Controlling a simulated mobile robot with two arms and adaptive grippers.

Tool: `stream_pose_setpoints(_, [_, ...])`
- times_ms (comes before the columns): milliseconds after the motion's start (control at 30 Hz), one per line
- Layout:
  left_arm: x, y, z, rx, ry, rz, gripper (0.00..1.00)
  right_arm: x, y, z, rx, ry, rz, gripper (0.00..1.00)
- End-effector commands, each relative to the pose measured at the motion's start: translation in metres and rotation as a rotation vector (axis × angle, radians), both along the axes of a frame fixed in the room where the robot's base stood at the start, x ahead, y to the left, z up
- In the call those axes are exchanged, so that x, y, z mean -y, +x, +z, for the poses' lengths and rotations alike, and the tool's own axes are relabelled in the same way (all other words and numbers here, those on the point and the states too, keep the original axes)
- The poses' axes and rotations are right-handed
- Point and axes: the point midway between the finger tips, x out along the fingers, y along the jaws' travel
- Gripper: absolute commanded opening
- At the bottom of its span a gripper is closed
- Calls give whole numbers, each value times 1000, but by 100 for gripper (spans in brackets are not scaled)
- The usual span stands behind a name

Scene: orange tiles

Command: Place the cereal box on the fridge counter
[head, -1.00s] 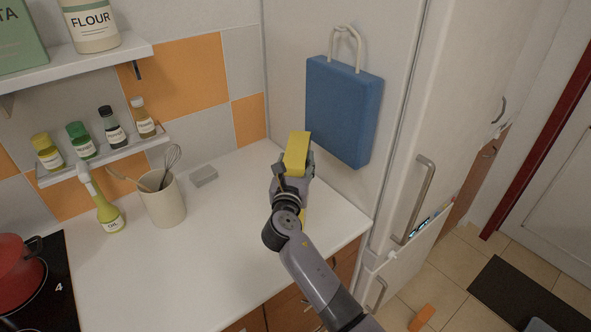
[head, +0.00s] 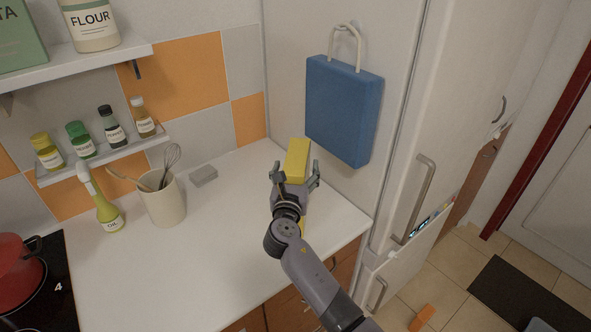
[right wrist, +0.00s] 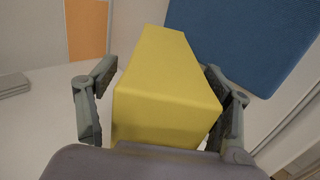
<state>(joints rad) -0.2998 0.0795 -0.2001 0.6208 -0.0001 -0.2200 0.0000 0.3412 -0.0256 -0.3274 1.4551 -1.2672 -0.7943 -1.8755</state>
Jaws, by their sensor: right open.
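The yellow cereal box (head: 298,158) stands on the white counter (head: 215,245) beside the fridge (head: 400,130). My right gripper (head: 298,178) is open around the box, with one finger on each side. In the right wrist view the box (right wrist: 165,88) fills the middle, between the spread fingers (right wrist: 160,100), with visible gaps on both sides. The lower part of the box is mostly hidden behind my gripper and arm. My left gripper is not in view.
A blue bag (head: 343,110) hangs on the fridge side, close to the box. A utensil holder (head: 164,203), an oil bottle (head: 108,213) and a small grey block (head: 204,176) stand on the counter. A red pot (head: 18,275) is at the left. The counter's front middle is clear.

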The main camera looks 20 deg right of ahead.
Motion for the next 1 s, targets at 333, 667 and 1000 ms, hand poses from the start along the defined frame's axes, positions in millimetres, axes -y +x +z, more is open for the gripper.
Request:
stream_pose_setpoints(333, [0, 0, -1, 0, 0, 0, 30, -4, -8, 1, 0, 0, 2, 73])
stream_pose_setpoints(667, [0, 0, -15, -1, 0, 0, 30, -33, -69, -1, 0, 3, 2, 73])
stream_pose_setpoints(1000, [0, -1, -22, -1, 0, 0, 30, -50, -107, 2, 0, 0, 0, 73])
